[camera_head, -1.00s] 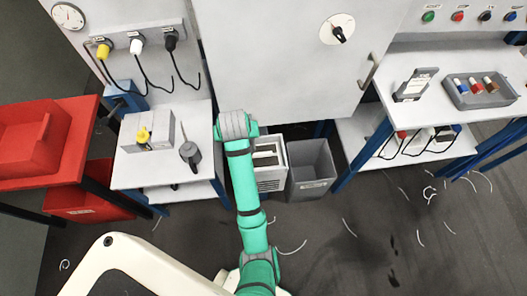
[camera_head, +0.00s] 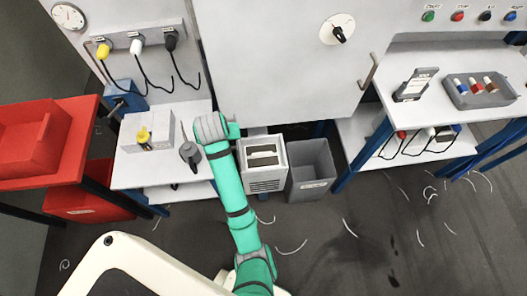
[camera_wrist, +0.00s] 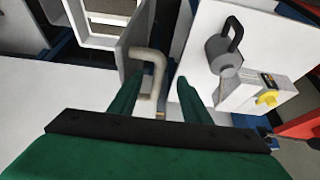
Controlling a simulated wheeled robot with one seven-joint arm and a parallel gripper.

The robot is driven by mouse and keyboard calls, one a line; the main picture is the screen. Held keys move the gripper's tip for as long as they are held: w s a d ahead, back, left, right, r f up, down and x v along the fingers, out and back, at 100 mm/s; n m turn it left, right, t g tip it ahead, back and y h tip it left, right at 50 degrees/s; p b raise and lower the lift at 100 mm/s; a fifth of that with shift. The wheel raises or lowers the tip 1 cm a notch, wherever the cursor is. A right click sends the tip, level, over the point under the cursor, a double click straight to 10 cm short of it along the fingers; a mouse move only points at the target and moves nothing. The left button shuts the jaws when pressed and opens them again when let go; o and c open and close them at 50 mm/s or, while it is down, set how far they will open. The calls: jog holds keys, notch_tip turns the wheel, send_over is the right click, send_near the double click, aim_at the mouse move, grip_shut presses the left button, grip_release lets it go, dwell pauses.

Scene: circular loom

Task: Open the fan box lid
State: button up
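A white box with a slotted front (camera_head: 264,184), which may be the fan box, stands low beside a grey bin. I cannot make out a separate lid on it. Its frame-like top also shows at the upper left of the wrist view (camera_wrist: 121,37). My gripper (camera_head: 226,126) is over the right edge of the small white table; its fingers are hidden in the head view. In the wrist view my gripper (camera_wrist: 158,90) is open, with a bent beige handle (camera_wrist: 154,72) between its two green fingers, nearer the left one. Contact cannot be told.
The white table (camera_head: 150,176) holds a dark can (camera_head: 190,157) and a grey box with a yellow knob (camera_head: 160,127). A large white panel (camera_head: 270,60) hangs above. The grey bin (camera_head: 311,180) stands right. Red bins (camera_head: 35,135) are at far left.

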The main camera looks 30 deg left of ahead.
jog(key=shift+d, duration=0.1)
jog(key=s+d+r, duration=0.3)
jog(key=s+r, duration=0.1)
jog(key=s, duration=0.1)
jog(key=shift+d, duration=0.15)
dwell(0.3)
jog(key=shift+f, duration=0.1)
dwell(0.4)
